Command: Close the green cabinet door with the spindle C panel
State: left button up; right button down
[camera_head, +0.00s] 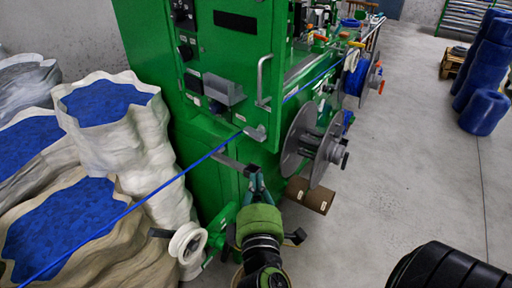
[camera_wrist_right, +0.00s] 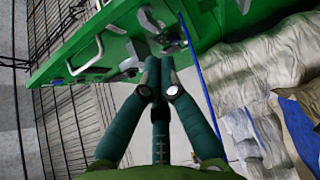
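The green cabinet door (camera_head: 232,60) stands in the upper middle of the head view, with black knobs, a grey box and a metal handle (camera_head: 264,80). How far it stands open is unclear. In the right wrist view the green panel (camera_wrist_right: 110,42) slants across the top, with a handle (camera_wrist_right: 88,56). My right gripper (camera_head: 257,188) is below the door's lower edge, at the front of the machine. Its teal fingers (camera_wrist_right: 158,64) meet at the tips with nothing visible between them. Whether they touch the machine is unclear. My left gripper is out of view.
A blue cable (camera_head: 160,187) runs diagonally past the door's lower corner. Sacks of blue granules (camera_head: 160,140) crowd the left. A grey reel (camera_head: 300,145) and brown boxes (camera_head: 310,194) stand right of my gripper. The floor (camera_head: 410,150) farther right is mostly clear.

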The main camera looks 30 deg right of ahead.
jog(key=p, duration=0.3)
send_near(266, 148)
jog(key=w+a+r, duration=0.1)
jog(key=w+r, duration=0.3)
jog(key=d+p, duration=0.1)
jog(key=d, duration=0.1)
jog(key=w+d+p, duration=0.1)
jog(key=shift+d+f, duration=0.1)
jog(key=shift+d, duration=0.25)
